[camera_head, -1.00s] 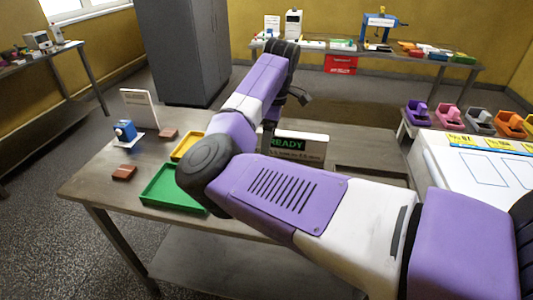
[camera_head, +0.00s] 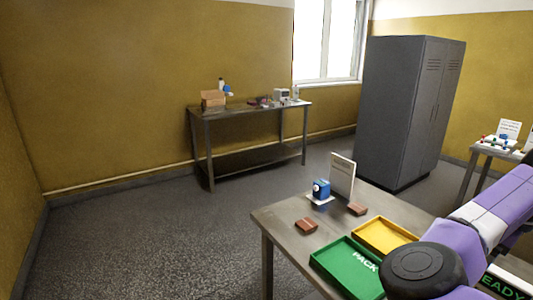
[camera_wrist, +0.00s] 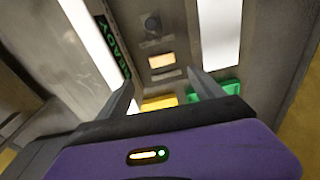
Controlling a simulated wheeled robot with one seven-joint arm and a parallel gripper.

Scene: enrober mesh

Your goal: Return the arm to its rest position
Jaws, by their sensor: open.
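My purple and white arm (camera_head: 495,215) reaches over the right part of the steel worktable (camera_head: 283,217), with its dark round joint beside the green tray in the head view. My gripper (camera_wrist: 165,90) shows in the wrist view with its two fingers spread apart and nothing seen between them. It is out of sight in the head view. Beyond the fingers, part of a yellow tray (camera_wrist: 158,103) and part of a green tray (camera_wrist: 228,87) show. A green READY display (camera_wrist: 112,48) is to the left of the fingers.
On the worktable are a green PACK tray (camera_head: 345,270), a yellow tray (camera_head: 385,237), two brown blocks (camera_head: 306,227) (camera_head: 357,209), a blue device (camera_head: 321,189) and an upright white card (camera_head: 342,174). A grey cabinet (camera_head: 410,110) and a side table (camera_head: 250,110) stand behind. The floor at left is clear.

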